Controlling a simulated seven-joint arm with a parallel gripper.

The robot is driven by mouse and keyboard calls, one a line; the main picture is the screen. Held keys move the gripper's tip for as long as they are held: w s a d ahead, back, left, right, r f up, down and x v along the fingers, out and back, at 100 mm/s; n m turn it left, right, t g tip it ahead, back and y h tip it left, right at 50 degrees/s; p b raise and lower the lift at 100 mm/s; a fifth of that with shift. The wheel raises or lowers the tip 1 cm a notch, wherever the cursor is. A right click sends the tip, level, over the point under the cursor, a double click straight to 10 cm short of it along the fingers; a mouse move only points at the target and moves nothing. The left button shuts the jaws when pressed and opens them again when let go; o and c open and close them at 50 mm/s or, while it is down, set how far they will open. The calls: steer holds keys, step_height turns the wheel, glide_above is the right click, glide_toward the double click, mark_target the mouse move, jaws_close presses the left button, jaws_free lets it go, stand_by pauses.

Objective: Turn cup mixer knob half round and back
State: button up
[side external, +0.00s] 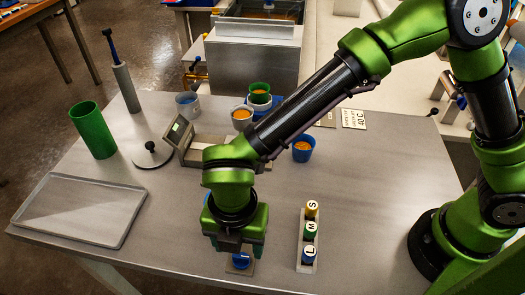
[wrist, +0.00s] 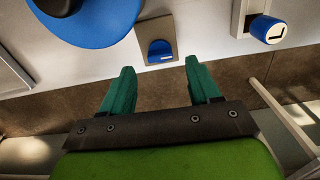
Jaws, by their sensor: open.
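A small blue knob (wrist: 158,47) with a pale mark on its front sits on a square grey-tan plate (wrist: 147,28) in the wrist view. It also shows in the side external view (side external: 241,261), partly covered by my gripper (side external: 236,238). My gripper (wrist: 158,68) is open and empty, with its two green fingers spread to either side of the knob's line. The knob lies just past the fingertips in the wrist view; I cannot tell the height gap. A broad blue round part (wrist: 95,28) with a dark centre, perhaps the mixer, is beside the plate, mostly hidden by my arm from the side.
A strip with S, M and L knobs (side external: 308,240) stands to the right. A blue cup with orange contents (side external: 302,150), a scale (side external: 180,135), a green cylinder (side external: 93,130) and an empty tray (side external: 80,212) are on the table. The table's front edge is close.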

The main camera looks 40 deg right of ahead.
mark_target(240, 257)
step_height(240, 257, up, 12)
steer(key=shift+r, duration=0.2)
stand_by(0.4)
steer(key=d+r+m+t+y, duration=0.1)
steer(key=d+r+m+t, duration=0.1)
steer(key=d+m, duration=1.3)
steer(key=s+d+r+m+t+y, duration=0.1)
steer(key=d+r+m+t, duration=0.2)
steer(key=d+m, duration=1.2)
steer(key=shift+d+r+m+t, duration=0.3)
steer(key=shift+d+m+t, duration=0.1)
steer(key=shift+d+t, duration=0.75)
